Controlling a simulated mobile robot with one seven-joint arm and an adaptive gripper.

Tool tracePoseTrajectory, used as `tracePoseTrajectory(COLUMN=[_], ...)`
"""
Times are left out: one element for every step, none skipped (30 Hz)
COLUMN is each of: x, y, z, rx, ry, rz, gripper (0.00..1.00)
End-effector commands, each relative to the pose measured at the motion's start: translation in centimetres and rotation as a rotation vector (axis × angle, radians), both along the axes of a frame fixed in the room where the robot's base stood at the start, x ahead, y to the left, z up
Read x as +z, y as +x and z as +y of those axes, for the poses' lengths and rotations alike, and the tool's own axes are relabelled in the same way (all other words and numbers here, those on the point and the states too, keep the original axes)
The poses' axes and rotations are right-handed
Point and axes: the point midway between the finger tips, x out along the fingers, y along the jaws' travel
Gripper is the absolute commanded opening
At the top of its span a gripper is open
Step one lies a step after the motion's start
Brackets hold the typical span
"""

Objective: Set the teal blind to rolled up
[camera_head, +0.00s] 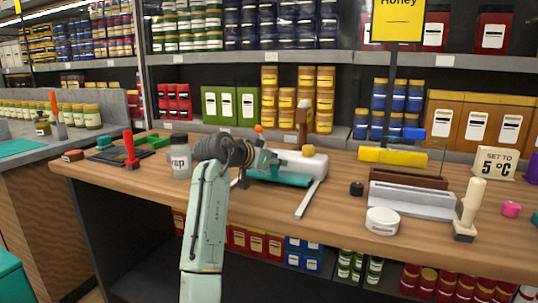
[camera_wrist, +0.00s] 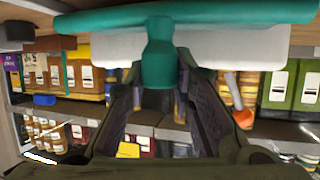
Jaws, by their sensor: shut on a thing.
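The teal blind (camera_head: 290,179) is at the middle of the counter, with a narrow teal strip showing below a white housing (camera_head: 310,164). In the wrist view the teal blind (camera_wrist: 235,13) spans the top edge in front of the white part. A teal pull tab (camera_wrist: 159,50) hangs from its middle. My gripper (camera_head: 268,160) reaches the blind from the left in the head view. In the wrist view my gripper (camera_wrist: 162,78) has its two fingers on either side of the tab and is shut on it. The fingertip contact is partly hidden.
A white jar (camera_head: 180,160) and a red-handled tool (camera_head: 131,152) stand to the left. A grey bar (camera_head: 308,199) lies just right of the blind. A grey tray (camera_head: 412,200), white tub (camera_head: 382,221) and cream-handled stamp (camera_head: 469,210) stand farther right. Stocked shelves rise behind.

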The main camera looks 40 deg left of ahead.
Motion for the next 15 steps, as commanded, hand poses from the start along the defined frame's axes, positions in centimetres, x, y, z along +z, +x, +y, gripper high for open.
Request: tracePoseTrajectory(x=[0.55, 0.48, 0.39, 0.30, 0.23, 0.14, 0.09, 0.06, 0.04, 0.04, 0.04, 0.03, 0.03, 0.03, 0.03], y=[0.58, 0.83, 1.11, 1.24, 1.31, 1.37, 1.37, 1.37, 1.35, 1.35, 1.35, 1.33, 1.33, 1.33, 1.33], z=[0.11, 0.15, 0.20, 0.25, 0.30, 0.33, 0.35, 0.35, 0.35, 0.35, 0.35, 0.34, 0.34, 0.34, 0.34], rx=[0.001, 0.000, 0.001, 0.002, 0.002, 0.002, 0.003, 0.003, 0.003, 0.003, 0.003, 0.003, 0.003, 0.002, 0.001], ry=[-0.004, -0.003, -0.002, -0.002, -0.002, 0.000, 0.000, 0.001, 0.001, 0.001, 0.001, 0.001, 0.001, 0.001, 0.002], rz=[-0.001, -0.002, -0.002, -0.002, -0.002, -0.002, -0.002, -0.002, -0.002, -0.002, -0.002, -0.002, -0.002, -0.002, -0.002], gripper=[0.00, 0.00, 0.00, 0.00, 0.00, 0.00, 0.00, 0.00, 0.00, 0.00, 0.00, 0.00, 0.00, 0.00, 0.25])
